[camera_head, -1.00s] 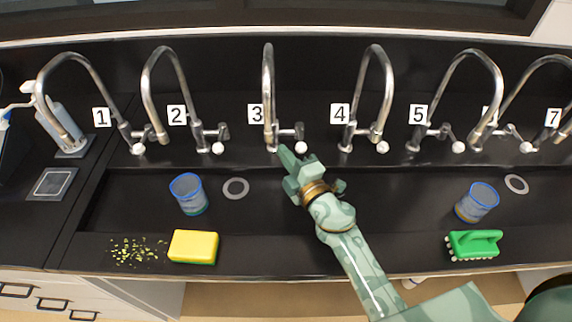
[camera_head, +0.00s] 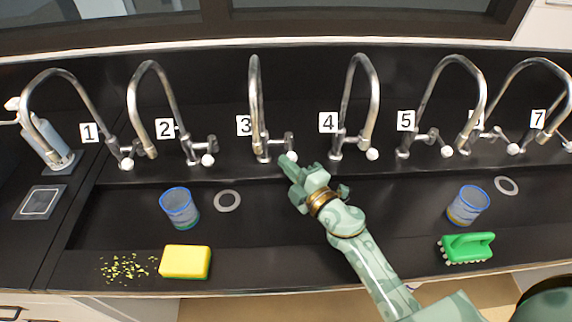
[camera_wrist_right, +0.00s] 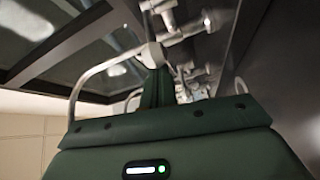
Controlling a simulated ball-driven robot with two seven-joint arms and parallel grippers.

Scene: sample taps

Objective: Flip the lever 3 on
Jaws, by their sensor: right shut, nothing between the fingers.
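Tap 3 (camera_head: 254,100) is a tall silver gooseneck behind the basin, beside its white label "3" (camera_head: 244,125). Its lever (camera_head: 289,141) stands to the right of the spout and ends in a white ball knob (camera_head: 292,156). My right gripper (camera_head: 287,163) is shut and empty, with its tips right at the knob; I cannot tell if they touch. In the right wrist view a dark green finger (camera_wrist_right: 157,88) points up toward a white knob (camera_wrist_right: 153,54), which overlaps its tip. My left gripper is out of view.
Tap 2 (camera_head: 150,85) and tap 4 (camera_head: 360,75) flank tap 3, with more numbered taps along the row. Blue-rimmed cups (camera_head: 180,208) (camera_head: 467,206), a yellow sponge (camera_head: 185,262) and a green brush (camera_head: 467,247) stand clear of the gripper.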

